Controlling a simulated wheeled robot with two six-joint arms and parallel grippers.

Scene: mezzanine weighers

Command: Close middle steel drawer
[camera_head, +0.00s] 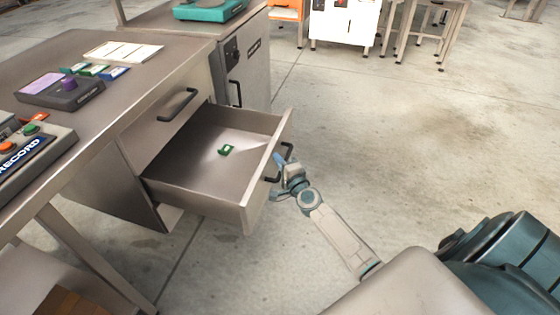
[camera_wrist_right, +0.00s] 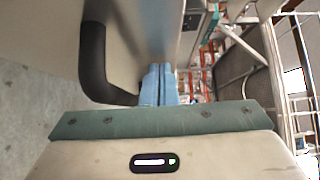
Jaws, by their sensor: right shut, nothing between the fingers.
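The middle steel drawer (camera_head: 248,205) is pulled out from under the steel desk and stands open. A small green piece (camera_head: 226,150) lies on its floor. The drawer's black bar handle (camera_head: 284,163) is on its front, and it also shows large in the right wrist view (camera_wrist_right: 93,60). My right gripper (camera_head: 283,163) is at the drawer front, close beside the handle. Its blue fingers (camera_wrist_right: 158,85) are together and empty in the right wrist view. I cannot tell whether they touch the front. My left gripper is not in view.
The steel desk (camera_head: 180,55) bears a control box (camera_head: 60,92), a RECORD button box (camera_head: 28,150) and a paper sheet (camera_head: 122,51). Another closed drawer with a black handle (camera_head: 178,104) sits above the open one. A cabinet (camera_head: 248,70) stands behind. The floor to the right is clear.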

